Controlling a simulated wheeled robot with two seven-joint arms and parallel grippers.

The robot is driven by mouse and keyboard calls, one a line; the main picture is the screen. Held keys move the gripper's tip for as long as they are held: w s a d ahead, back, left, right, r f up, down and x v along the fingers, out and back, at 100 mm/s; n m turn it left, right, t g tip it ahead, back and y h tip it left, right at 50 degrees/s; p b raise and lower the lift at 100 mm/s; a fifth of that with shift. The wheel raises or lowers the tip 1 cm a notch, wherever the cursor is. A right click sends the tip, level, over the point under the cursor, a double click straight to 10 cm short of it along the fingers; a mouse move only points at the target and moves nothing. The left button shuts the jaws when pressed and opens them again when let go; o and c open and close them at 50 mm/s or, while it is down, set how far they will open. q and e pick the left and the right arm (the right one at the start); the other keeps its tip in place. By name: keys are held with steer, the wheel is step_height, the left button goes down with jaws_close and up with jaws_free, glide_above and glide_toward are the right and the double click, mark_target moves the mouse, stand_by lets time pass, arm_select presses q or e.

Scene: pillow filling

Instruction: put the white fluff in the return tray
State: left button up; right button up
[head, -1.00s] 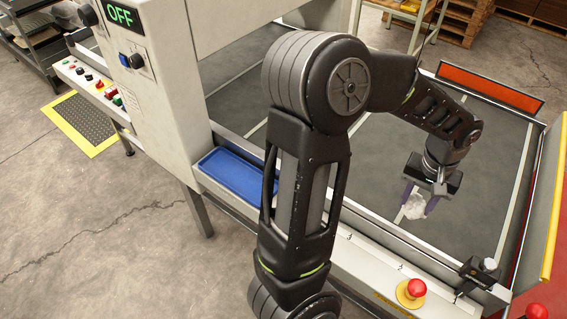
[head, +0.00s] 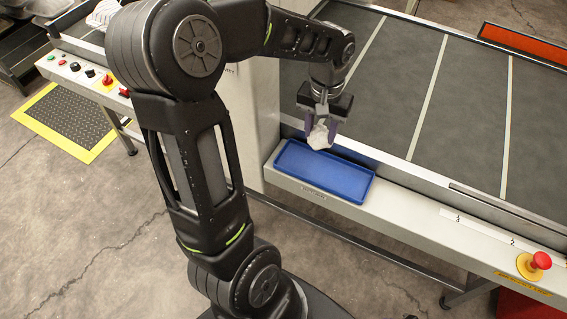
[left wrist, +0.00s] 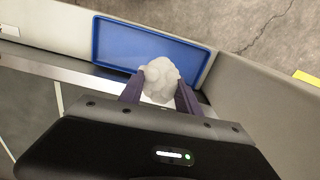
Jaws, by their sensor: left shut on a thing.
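The white fluff (head: 319,136) is a small pale clump between the fingers of my left gripper (head: 318,122). The gripper is shut on it and points down. In the head view the fluff overlaps the back rim of the blue return tray (head: 335,178). The tray looks empty and sits on the machine's front ledge. In the left wrist view the fluff (left wrist: 160,80) shows between the two purple-grey fingers, with the tray (left wrist: 135,48) just beyond, partly hidden by the fluff. The exact height of the fluff above the tray is unclear. My right gripper is not in view.
A grey conveyor belt (head: 465,110) with pale cross lines lies behind the ledge. A white machine housing (head: 258,115) stands left of the tray. A red stop button (head: 540,261) sits on the ledge at right. A yellow-edged floor mat (head: 68,125) lies at left.

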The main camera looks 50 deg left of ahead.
arm_select(q)
steer(key=shift+s+a, duration=0.25)
steer(key=shift+m, duration=0.3)
steer(key=shift+d, duration=0.15)
steer(key=shift+f, duration=3.15)
steer(key=shift+f, duration=1.85)
steer(key=shift+f, duration=0.1)
